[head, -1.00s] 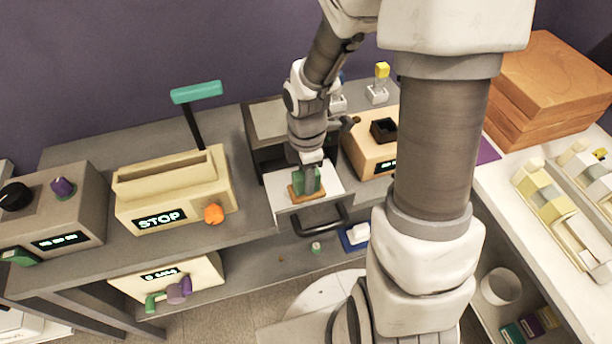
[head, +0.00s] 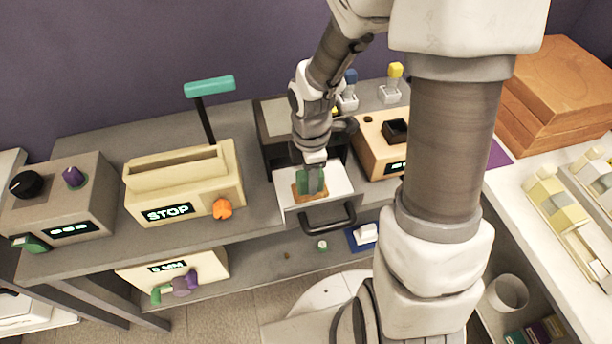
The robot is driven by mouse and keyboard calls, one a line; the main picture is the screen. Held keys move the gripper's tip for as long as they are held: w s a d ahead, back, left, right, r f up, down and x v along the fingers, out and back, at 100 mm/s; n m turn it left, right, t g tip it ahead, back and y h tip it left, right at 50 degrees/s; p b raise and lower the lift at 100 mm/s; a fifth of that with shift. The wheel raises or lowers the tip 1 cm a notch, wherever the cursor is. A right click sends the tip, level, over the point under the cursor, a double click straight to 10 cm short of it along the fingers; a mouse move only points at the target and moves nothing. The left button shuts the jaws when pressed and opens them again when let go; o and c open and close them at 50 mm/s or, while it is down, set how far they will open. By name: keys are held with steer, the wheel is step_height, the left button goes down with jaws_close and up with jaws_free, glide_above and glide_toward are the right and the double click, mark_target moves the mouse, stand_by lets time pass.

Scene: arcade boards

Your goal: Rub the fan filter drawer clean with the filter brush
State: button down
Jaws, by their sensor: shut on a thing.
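The fan filter drawer (head: 341,176) is a white-topped drawer pulled out from a dark box on the grey bench, with a black bar handle (head: 328,217) at its front. My gripper (head: 312,178) points down over the drawer and is shut on the filter brush (head: 300,191). The brush shows an orange-brown base at the left part of the drawer's surface. Green shows between and beside the fingers. The brush looks to be on or just above the drawer; I cannot tell if it touches. My gripper hides part of both.
A cream box marked STOP (head: 187,190) with a teal-topped lever stands left of the drawer. A wooden box (head: 381,143) with a dark socket stands close on its right. Levers (head: 391,85) stand behind. A blue tray (head: 360,238) lies on the shelf below.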

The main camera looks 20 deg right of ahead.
steer(key=shift+d, duration=0.7)
steer(key=shift+s+a+f, duration=0.1)
steer(key=shift+a+r, duration=0.2)
steer(key=shift+a, duration=1)
steer(key=shift+d, duration=0.2)
steer(key=shift+d+f+p, duration=0.1)
steer(key=shift+d+p, duration=0.4)
steer(key=shift+d, duration=0.6)
steer(key=shift+a, duration=0.1)
